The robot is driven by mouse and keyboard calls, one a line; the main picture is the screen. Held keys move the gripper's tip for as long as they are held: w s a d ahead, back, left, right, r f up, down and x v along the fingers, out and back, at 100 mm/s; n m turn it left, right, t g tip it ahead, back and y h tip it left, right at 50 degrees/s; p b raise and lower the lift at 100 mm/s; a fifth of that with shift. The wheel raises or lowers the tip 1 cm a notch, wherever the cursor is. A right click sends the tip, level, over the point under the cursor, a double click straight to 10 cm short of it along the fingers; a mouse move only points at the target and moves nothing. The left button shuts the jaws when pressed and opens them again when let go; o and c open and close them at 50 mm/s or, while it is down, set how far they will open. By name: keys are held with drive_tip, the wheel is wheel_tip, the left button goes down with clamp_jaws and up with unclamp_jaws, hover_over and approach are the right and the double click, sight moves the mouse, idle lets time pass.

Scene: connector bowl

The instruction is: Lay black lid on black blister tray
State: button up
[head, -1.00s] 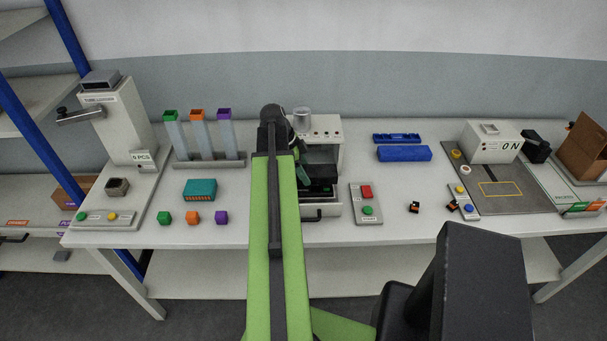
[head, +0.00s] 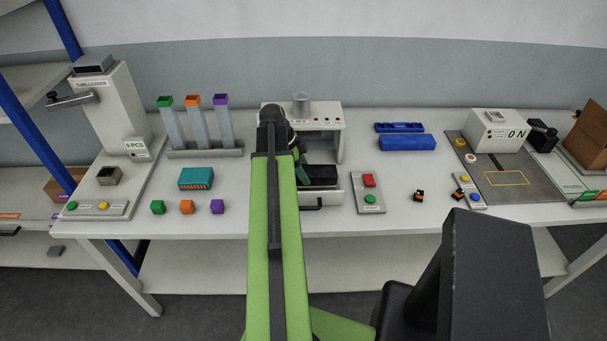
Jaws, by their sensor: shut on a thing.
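My gripper (head: 302,178) shows only in part beside the end of my green arm, at the front of a white machine. It is shut on a dark piece, taken to be the black lid (head: 321,174), at the machine's open drawer. The fingertips are mostly hidden by my arm. The black blister tray cannot be told apart from the lid; dark on dark, it may lie under it. I cannot tell whether the lid touches it.
The white machine (head: 334,123) has a drawer front with a handle (head: 319,206). A button panel (head: 369,194) stands to its right. A teal box (head: 196,179) and small coloured cubes lie to the left. Blue cases (head: 407,142) lie at the back right. Clear table lies between.

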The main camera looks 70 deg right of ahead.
drive_tip(key=shift+a+f, duration=0.1)
drive_tip(key=shift+f, duration=0.2)
clamp_jaws()
drive_tip(key=o, duration=1.8)
unclamp_jaws()
drive_tip(key=shift+c, duration=0.2)
drive_tip(key=shift+r, duration=0.2)
drive_tip(key=p+v, duration=1.6)
drive_tip(key=v, duration=0.1)
